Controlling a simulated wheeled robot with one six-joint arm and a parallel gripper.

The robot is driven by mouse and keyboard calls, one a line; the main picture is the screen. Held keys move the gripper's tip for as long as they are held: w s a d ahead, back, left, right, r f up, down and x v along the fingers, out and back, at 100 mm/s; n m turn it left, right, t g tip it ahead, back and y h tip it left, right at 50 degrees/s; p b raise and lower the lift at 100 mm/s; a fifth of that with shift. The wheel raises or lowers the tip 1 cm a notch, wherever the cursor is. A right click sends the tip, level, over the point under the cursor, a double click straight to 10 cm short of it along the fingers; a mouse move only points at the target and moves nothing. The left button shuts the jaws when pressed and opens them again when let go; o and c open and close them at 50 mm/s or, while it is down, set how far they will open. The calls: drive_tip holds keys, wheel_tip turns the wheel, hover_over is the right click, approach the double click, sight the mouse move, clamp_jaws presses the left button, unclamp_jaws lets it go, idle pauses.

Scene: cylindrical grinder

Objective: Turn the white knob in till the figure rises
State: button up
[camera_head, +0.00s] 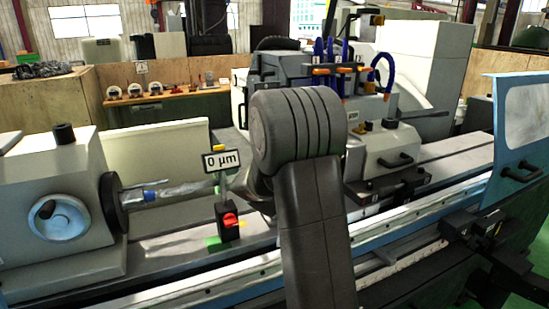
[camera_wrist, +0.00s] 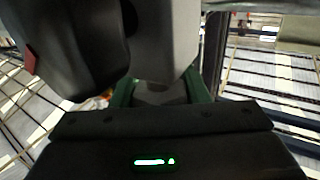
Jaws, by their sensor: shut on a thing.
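The figure display (camera_head: 221,160) reads "0 µm" in the head view. It stands above a black block with a red knob (camera_head: 230,220), left of my arm. Most of this part is hidden by the fingers and the black gripper body. A larger pale grey body and a dark rounded body stand just beyond the fingers. In the head view my arm hides the gripper and the knob.
A white handwheel (camera_head: 58,218) is on the headstock at left. A shiny cylindrical workpiece (camera_head: 175,192) runs from its chuck toward the display. The grinding head with blue hoses (camera_head: 340,60) is behind my arm. A blue guard panel (camera_head: 520,125) stands at right.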

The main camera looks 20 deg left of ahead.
drive_tip(key=shift+r+m+h+p, duration=0.15)
drive_tip(key=shift+m+h+p, duration=0.45)
drive_tip(key=shift+h+p, duration=0.25)
drive_tip(key=shift+w+d+m+t+h, duration=0.15)
drive_tip(key=shift+m+t+h, duration=0.15)
drive_tip(key=shift+h, duration=0.25)
drive_tip(key=o, duration=1)
drive_tip(key=s+d+b, duration=0.1)
drive_tip(key=s, duration=0.3)
drive_tip(key=s+b, duration=0.1)
drive_tip(key=s, duration=0.4)
drive_tip(key=s+d+b, duration=0.1)
drive_tip(key=s, duration=0.3)
drive_tip(key=shift+s+d, duration=0.3)
drive_tip(key=shift+s, duration=0.1)
